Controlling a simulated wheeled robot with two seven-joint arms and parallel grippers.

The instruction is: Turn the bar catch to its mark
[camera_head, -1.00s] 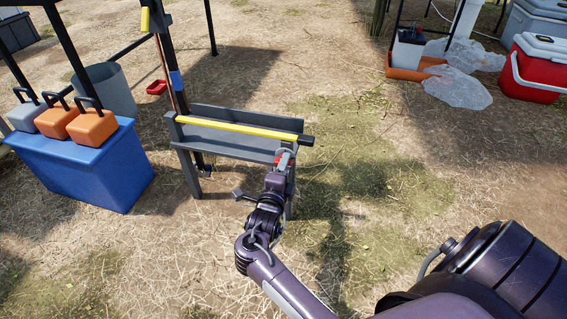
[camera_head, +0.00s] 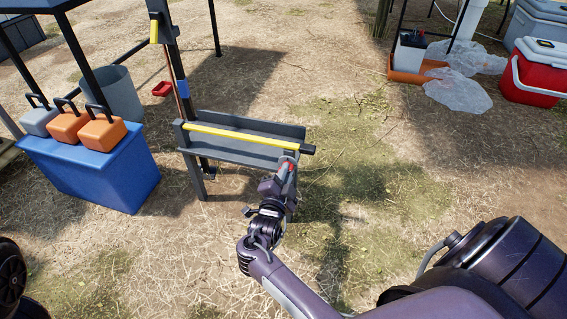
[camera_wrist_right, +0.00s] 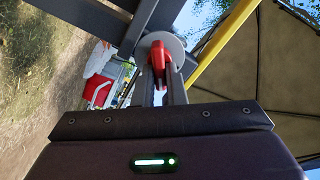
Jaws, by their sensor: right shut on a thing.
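The bar catch is a small red lever (camera_wrist_right: 158,62) on a pale round disc (camera_wrist_right: 172,46) in the right wrist view. It sits at the right end of the grey trough stand (camera_head: 240,158), under the end of the yellow bar (camera_head: 240,135). In the head view only a little red of the catch (camera_head: 291,165) shows by my gripper. My right gripper (camera_head: 287,174) is at that end post, shut on the red catch. Its fingers partly hide the lever, and I cannot make out the mark. My left gripper is not in view.
A blue box (camera_head: 95,178) with several small cases stands left of the trough, beside a grey bin (camera_head: 120,95). A post (camera_head: 170,60) rises at the trough's left end. A red cooler (camera_head: 538,75) and clear bags (camera_head: 458,90) lie far right. Ground between is clear.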

